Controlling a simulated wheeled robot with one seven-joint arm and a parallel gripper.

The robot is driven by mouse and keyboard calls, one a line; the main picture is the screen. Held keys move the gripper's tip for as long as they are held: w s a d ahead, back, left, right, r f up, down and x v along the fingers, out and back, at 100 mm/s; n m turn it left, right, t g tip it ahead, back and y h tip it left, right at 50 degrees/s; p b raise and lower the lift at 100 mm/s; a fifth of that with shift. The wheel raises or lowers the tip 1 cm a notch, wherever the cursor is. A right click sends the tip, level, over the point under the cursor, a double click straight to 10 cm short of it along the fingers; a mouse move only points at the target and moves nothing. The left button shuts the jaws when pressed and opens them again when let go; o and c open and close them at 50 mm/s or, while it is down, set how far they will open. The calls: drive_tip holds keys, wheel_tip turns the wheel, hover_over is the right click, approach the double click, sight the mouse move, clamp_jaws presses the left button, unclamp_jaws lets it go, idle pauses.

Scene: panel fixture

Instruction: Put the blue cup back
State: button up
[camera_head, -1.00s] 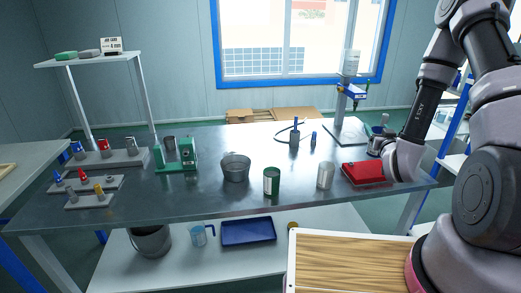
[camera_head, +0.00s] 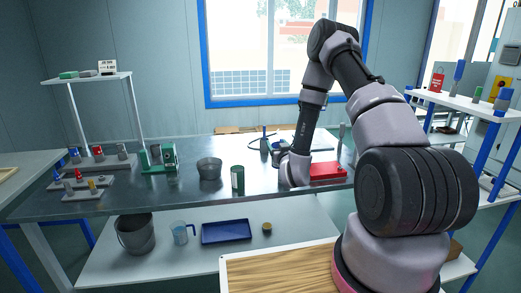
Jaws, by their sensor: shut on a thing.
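My gripper (camera_head: 281,150) is over the back half of the steel bench, mostly hidden behind my own wrist. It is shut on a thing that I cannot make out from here. I cannot pick out the blue cup for certain. A blue-topped piece (camera_head: 75,154) stands on the back rack at the far left of the bench, and a smaller blue one (camera_head: 57,176) on the rack in front. A clear jug with a blue handle (camera_head: 180,232) stands on the lower shelf.
A red case (camera_head: 328,171) lies right of my wrist. A dark green can (camera_head: 238,178), a metal bucket (camera_head: 209,168) and a green device (camera_head: 164,157) stand to the left. A blue-topped tool (camera_head: 265,141) stands behind. The bench front is fairly clear left of the can.

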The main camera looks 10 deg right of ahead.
drive_tip(key=w+a+f, duration=0.4)
drive_tip(key=w+a, duration=0.2)
drive_tip(key=w, duration=0.2)
drive_tip(key=shift+s+d+f, duration=0.1)
drive_tip(key=shift+s+f, duration=0.05)
drive_tip(key=shift+f, duration=3.3)
drive_tip(key=shift+f, duration=0.4)
